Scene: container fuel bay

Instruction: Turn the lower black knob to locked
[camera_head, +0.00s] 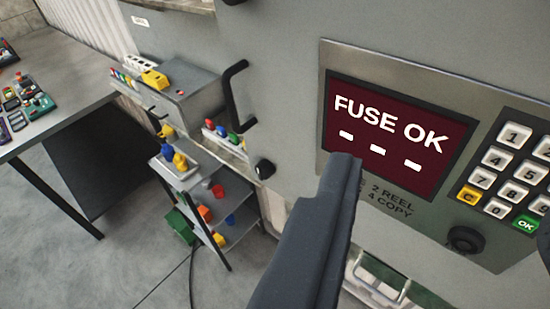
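A round black knob (465,240) sits on the grey panel below the keypad, at the lower right. A second small black knob (264,168) sits on the cabinet face left of the panel. I cannot read a locked mark or the setting of either one. My gripper (446,195) is open, with one long dark finger in front of the panel's lower left corner and a sliver of the other at the right edge. The knob below the keypad shows between the fingers, apart from both. Nothing is held.
A dark red screen (385,132) reads "FUSE OK" with three dashes. A numbered keypad (508,170) is right of it. A black handle (233,95) juts from the cabinet. Shelves (205,210) with coloured parts and a table (50,80) stand left. Floor at lower left is clear.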

